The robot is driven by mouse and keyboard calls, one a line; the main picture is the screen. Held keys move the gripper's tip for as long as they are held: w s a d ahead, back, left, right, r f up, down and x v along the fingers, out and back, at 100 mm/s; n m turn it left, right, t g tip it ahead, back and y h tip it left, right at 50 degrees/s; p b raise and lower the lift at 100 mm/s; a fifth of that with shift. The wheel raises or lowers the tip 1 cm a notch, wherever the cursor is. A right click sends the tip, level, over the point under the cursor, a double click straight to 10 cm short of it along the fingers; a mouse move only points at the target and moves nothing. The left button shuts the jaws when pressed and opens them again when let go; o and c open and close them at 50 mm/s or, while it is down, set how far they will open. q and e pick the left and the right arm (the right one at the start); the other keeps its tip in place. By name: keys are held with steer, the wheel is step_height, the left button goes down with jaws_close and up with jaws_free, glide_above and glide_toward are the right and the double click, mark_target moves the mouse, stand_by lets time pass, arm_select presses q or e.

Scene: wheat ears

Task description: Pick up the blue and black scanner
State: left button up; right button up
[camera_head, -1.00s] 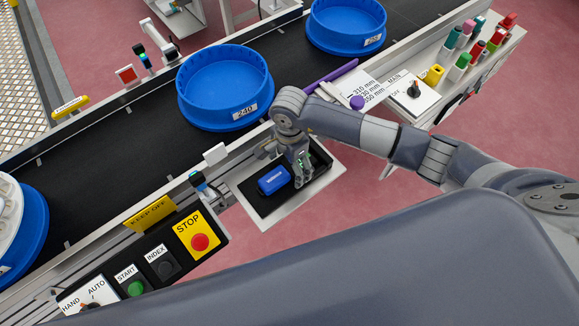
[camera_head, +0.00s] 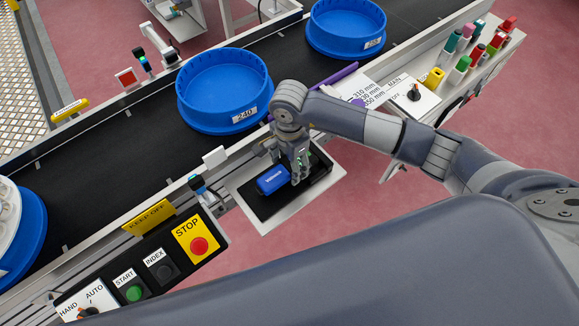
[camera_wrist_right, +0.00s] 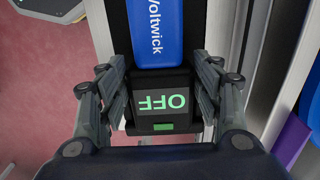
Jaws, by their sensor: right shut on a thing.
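The blue and black scanner (camera_head: 272,180) lies in a black-lined tray (camera_head: 264,207) beside the conveyor. In the right wrist view the scanner (camera_wrist_right: 157,35) shows a blue body marked "Voltwick" and a black end with a screen reading "OFF". My right gripper (camera_head: 296,178) is at the scanner's right end in the head view. In the wrist view its fingers (camera_wrist_right: 162,95) stand on both sides of the black screen end, shut on it. The scanner still appears to be in the tray; whether it touches the bottom is hard to tell. My left gripper is not in view.
A conveyor (camera_head: 120,150) runs behind the tray with blue round bins, one labelled 240 (camera_head: 222,90). A control panel with a red STOP button (camera_head: 199,245) is at the lower left. A purple bar (camera_head: 340,73) and a switch box (camera_head: 412,97) lie to the right.

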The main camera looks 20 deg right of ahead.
steer(key=s+a+r+b, duration=0.2)
steer(key=s+a+b, duration=0.1)
steer(key=s+a, duration=0.6)
steer(key=a, duration=0.3)
steer(key=shift+s+a+r, duration=0.35)
steer(key=shift+a, duration=0.05)
stand_by(0.5)
